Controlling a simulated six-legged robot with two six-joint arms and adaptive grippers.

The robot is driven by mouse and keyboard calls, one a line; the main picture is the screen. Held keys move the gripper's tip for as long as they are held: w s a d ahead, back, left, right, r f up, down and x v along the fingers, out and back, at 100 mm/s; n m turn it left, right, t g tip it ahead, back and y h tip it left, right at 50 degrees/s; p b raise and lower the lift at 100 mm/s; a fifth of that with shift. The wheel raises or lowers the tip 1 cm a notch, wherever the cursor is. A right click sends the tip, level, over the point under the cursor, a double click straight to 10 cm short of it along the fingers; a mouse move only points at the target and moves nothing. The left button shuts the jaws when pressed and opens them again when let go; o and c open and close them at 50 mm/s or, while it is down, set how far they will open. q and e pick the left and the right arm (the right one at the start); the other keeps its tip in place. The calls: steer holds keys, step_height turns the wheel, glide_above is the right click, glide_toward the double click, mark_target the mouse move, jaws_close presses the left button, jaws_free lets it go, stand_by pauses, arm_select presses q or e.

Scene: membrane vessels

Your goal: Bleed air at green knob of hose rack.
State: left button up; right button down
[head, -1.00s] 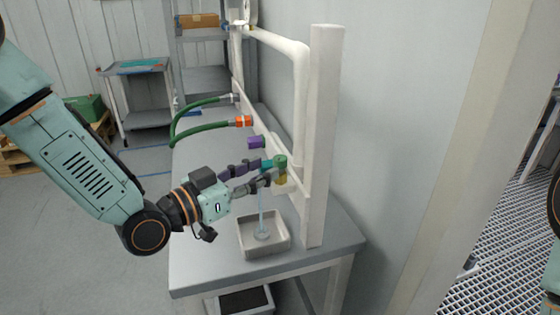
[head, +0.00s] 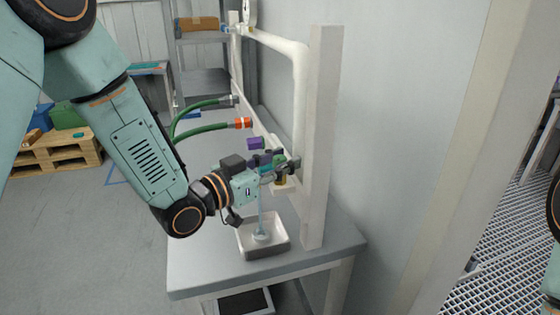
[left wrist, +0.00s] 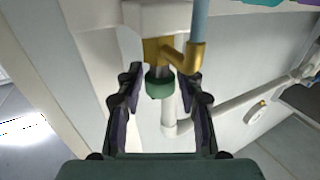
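The green knob (left wrist: 158,86) sits on a brass valve (left wrist: 163,52) and lies between the two fingers of my left gripper (left wrist: 161,78) in the left wrist view. The fingers are open, with a gap on each side of the knob. In the head view my left gripper (head: 280,166) is at the valve on the white rack (head: 318,130) and partly hides the knob. A pale blue stream (head: 261,212) runs from the brass outlet into a grey tray (head: 285,243); it also shows in the left wrist view (left wrist: 200,22). My right gripper is out of view.
The rack stands on a grey bench (head: 200,268) along the wall. Green hoses (head: 203,129), an orange coupling (head: 243,123) and a purple coupling (head: 256,143) are further back on the rack. A wooden pallet (head: 60,153) stands on the floor at left.

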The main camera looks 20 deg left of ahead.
arm_select(q)
steer(key=shift+c, duration=0.3)
jaws_close()
